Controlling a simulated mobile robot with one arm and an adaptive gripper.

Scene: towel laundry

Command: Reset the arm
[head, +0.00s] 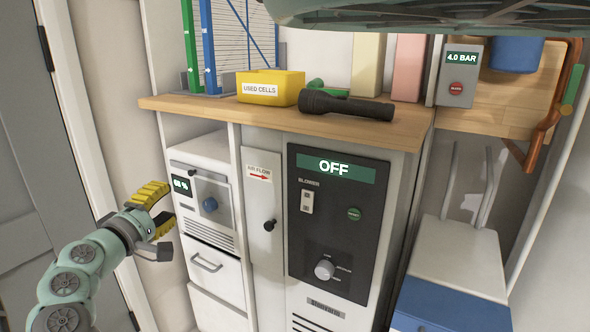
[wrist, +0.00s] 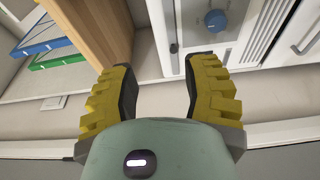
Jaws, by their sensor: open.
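My gripper (head: 160,222) is at the left in the head view, on the end of my green arm, in front of the white unit with the percentage display. Its yellow-padded fingers are spread. In the wrist view my gripper (wrist: 158,95) is open, with nothing between the fingers. Beyond the fingertips are the side of the wooden worktop and the front of the white unit (wrist: 250,20) with its blue knob (wrist: 216,20). I cannot tell the exact gap to the unit.
A blower panel (head: 335,215) reads OFF. On the wooden worktop (head: 215,112) are a yellow USED CELLS bin (head: 270,88) and a black flashlight (head: 345,104). A 4.0 BAR box (head: 460,75) and a white-and-blue step or cart (head: 455,265) are at right. A grey door (head: 40,170) is at left.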

